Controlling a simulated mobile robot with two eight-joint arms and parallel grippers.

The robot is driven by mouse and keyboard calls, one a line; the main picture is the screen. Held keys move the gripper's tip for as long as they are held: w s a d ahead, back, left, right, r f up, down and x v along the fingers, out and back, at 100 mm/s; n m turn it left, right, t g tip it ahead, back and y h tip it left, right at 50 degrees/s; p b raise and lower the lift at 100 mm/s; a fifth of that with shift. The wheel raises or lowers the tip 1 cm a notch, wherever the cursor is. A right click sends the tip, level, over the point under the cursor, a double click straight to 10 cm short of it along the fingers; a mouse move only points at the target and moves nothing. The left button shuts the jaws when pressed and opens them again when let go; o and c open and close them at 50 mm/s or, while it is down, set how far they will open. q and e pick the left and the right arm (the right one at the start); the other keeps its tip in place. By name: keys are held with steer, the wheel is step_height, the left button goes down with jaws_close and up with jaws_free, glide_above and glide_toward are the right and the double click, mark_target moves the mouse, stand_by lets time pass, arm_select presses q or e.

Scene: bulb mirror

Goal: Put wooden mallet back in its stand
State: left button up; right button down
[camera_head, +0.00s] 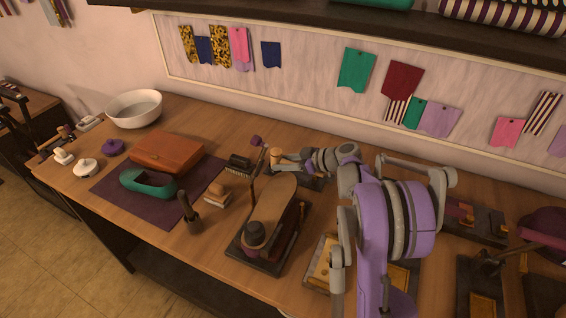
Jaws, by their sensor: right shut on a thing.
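My right gripper (280,161) reaches in from the right, low over the middle of the workbench. It is shut on a small light-wood piece, which appears to be the wooden mallet (275,154); the fingers and the small size hide most of its shape. A thin brown shaft with a purple end (257,141) shows just left of the fingers; I cannot tell whether it belongs to the held piece. A dark base (312,183) lies partly hidden below the gripper; I cannot tell whether it is the mallet's stand. My left gripper is not in view.
A shoe last on a dark stand (272,208) stands in front of the gripper. A dark upright tool (188,212), a brush (238,163) and a purple mat (115,190) with a brown leather case (166,153) lie left. A white bowl (134,108) stands far left.

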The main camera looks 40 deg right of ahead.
steer(key=shift+c, duration=1.7)
jaws_free()
steer(key=shift+s, duration=0.1)
steer(key=v, duration=0.7)
steer(key=shift+s+d+r, duration=0.1)
steer(key=shift+s, duration=0.05)
steer(key=shift+r, duration=0.1)
